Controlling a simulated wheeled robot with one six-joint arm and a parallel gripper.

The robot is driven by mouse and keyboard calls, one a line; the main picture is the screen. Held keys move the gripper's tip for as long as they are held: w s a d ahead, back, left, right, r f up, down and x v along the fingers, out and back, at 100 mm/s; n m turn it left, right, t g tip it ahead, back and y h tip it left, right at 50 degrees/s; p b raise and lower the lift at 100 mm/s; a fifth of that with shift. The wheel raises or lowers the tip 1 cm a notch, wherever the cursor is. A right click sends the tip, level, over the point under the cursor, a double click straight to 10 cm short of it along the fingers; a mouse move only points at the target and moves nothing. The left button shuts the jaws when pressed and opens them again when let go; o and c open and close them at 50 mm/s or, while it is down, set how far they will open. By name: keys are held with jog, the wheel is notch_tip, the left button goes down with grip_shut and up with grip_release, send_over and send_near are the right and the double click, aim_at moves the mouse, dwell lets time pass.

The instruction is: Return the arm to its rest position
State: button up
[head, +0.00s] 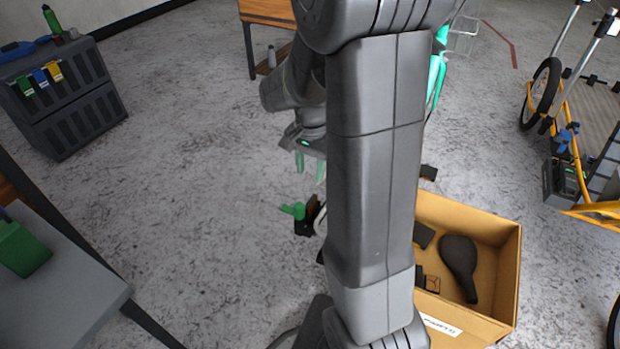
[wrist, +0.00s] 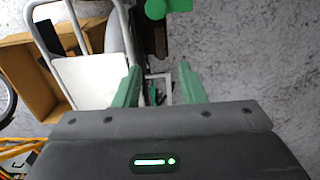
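My gripper (head: 310,162) shows in the head view left of my large grey arm link, with its green fingers pointing down above the concrete floor. In the wrist view my gripper (wrist: 160,88) has its two green fingers apart, with nothing held between them. My arm is raised and bent across the middle of the head view. It hides part of the floor and part of the cardboard box.
An open cardboard box (head: 508,262) with a black saddle (head: 460,266) stands right of my arm. A green-handled object (head: 293,210) is below my gripper. A grey table (head: 62,290) is at left, a dark cabinet (head: 70,105) behind it, and an orange cargo bike (head: 565,100) at right.

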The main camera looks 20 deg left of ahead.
aim_at(310, 202)
jog(key=shift+r, duration=0.6)
jog(key=shift+f, duration=0.1)
jog(key=f+b, duration=0.1)
jog(key=f, duration=0.6)
jog(key=f+b, duration=0.2)
jog(key=f, duration=0.4)
jog(key=shift+s+f, duration=0.2)
jog(key=shift+f, duration=0.2)
jog(key=shift+r, duration=0.35)
jog(key=shift+r, duration=0.1)
